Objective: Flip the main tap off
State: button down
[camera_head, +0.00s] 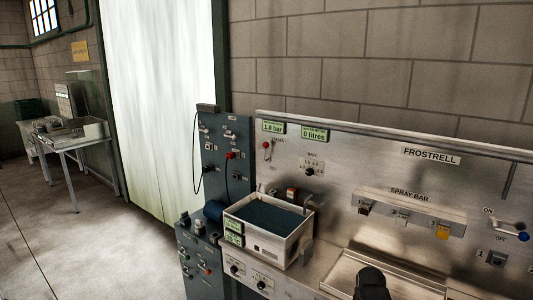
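A tap lever (508,229) with a blue end is on the steel back panel at the right edge. Its handle slants down to the right. An "ON" label sits above its left end and an "OFF" label just below it. No label here reads "main tap", so I cannot be sure that this is it. A dark rounded shape at the bottom centre looks like my gripper (371,283). It is well left of and below the lever, apart from it. Its fingers cannot be made out, and nothing shows in it.
A spray bar block (409,212) with several small valves juts from the panel. A shallow steel tray (352,270) lies below. A white-walled box (287,251) with a dark top stands left, beside a blue-grey control cabinet (238,135). Open floor (95,235) lies far left.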

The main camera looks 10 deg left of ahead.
aim_at(265, 144)
jog(key=u, duration=1.15)
jog(key=i, duration=1.7)
jog(key=u, duration=1.4)
